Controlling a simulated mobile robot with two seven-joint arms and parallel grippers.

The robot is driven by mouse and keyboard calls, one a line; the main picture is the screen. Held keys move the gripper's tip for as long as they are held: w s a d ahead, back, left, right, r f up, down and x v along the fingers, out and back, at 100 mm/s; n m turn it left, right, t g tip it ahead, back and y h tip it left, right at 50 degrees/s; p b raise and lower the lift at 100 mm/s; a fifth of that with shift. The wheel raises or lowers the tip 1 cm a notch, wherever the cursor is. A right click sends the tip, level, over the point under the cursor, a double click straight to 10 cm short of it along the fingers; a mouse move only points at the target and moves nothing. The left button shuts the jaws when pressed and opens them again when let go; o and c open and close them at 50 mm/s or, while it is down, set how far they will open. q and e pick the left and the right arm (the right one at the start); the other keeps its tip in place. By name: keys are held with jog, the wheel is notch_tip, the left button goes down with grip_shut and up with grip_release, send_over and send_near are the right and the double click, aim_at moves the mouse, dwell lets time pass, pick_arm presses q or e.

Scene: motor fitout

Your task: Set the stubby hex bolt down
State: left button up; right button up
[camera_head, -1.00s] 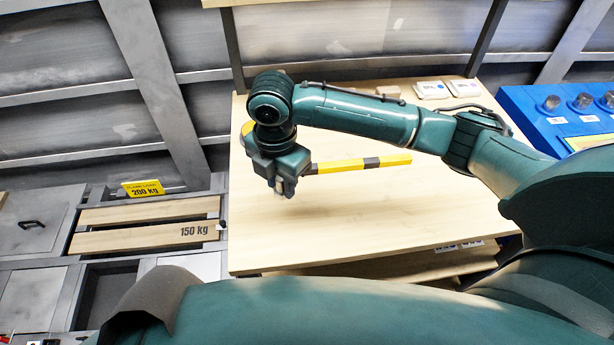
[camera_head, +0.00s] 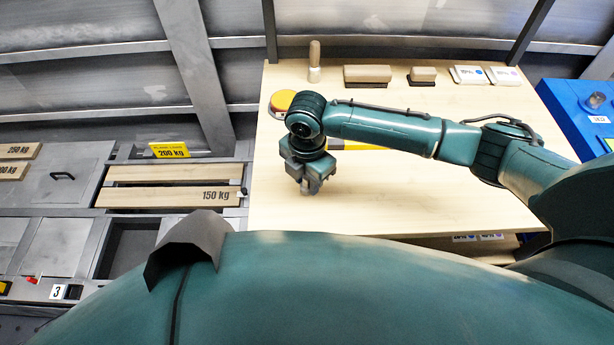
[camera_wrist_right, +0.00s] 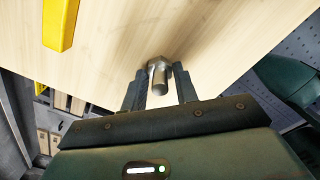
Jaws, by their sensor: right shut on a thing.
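My right gripper (camera_head: 308,188) is over the left part of the wooden table (camera_head: 420,200), pointing down, and is shut on the stubby hex bolt. In the right wrist view the grey metal bolt (camera_wrist_right: 159,78) sits between the two dark fingers (camera_wrist_right: 158,84). Its hex head lies toward the tabletop and its shank points back toward the camera. The head is at or very close to the wood; I cannot tell whether it touches. In the head view the bolt is barely distinguishable between the fingertips. My left gripper is not in view.
A yellow strip (camera_wrist_right: 60,22) lies on the table, partly behind my arm in the head view. A yellow-orange round thing (camera_head: 282,102), a wooden-handled tool (camera_head: 315,62), brown blocks (camera_head: 367,74) and white cards (camera_head: 468,75) stand farther back. The tabletop around the gripper is clear.

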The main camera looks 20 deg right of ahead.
jog(key=o, duration=1)
jog(key=shift+o, duration=0.2)
notch_tip(320, 180, up, 12)
jog(key=shift+r, duration=0.15)
